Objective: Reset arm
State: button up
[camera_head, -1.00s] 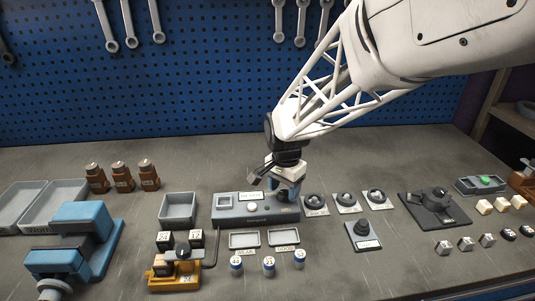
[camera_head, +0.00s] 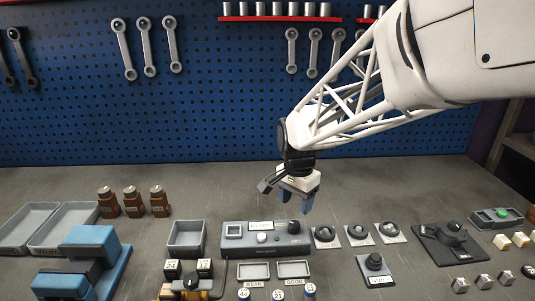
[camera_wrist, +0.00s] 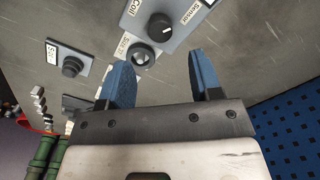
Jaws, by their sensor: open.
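My gripper (camera_head: 298,202) hangs from the white lattice arm above the back of the bench, behind the grey control box (camera_head: 235,244). Its blue fingers are apart, with nothing between them. In the wrist view the open fingers of my gripper (camera_wrist: 163,75) show over the bare bench top. The control box (camera_wrist: 185,12) with its black knob (camera_wrist: 161,26) lies beyond the fingertips there. In the head view the box carries a white button, a label and a dark knob (camera_head: 294,226) at its right end.
A blue vise (camera_head: 90,240) and grey trays (camera_head: 25,222) stand at the left. Round dials (camera_head: 357,231) and a black rotary fixture (camera_head: 452,232) sit to the right. The pegboard (camera_head: 200,110) with hanging wrenches closes off the back.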

jog(key=s+d+r+n+t, duration=0.1)
jog(key=s+d+n, duration=0.1)
jog(key=s, duration=0.6)
jog(key=s+d+r+n, duration=0.2)
jog(key=s+d+n, duration=0.1)
jog(key=s, duration=0.5)
jog(key=s+d+r+n+t, duration=0.1)
jog(key=s+n, duration=0.3)
jog(key=s, duration=0.4)
jog(key=shift+s+d+r+t, duration=0.25)
jog(key=shift+d+r+t, duration=0.05)
jog(key=shift+d, duration=0.4)
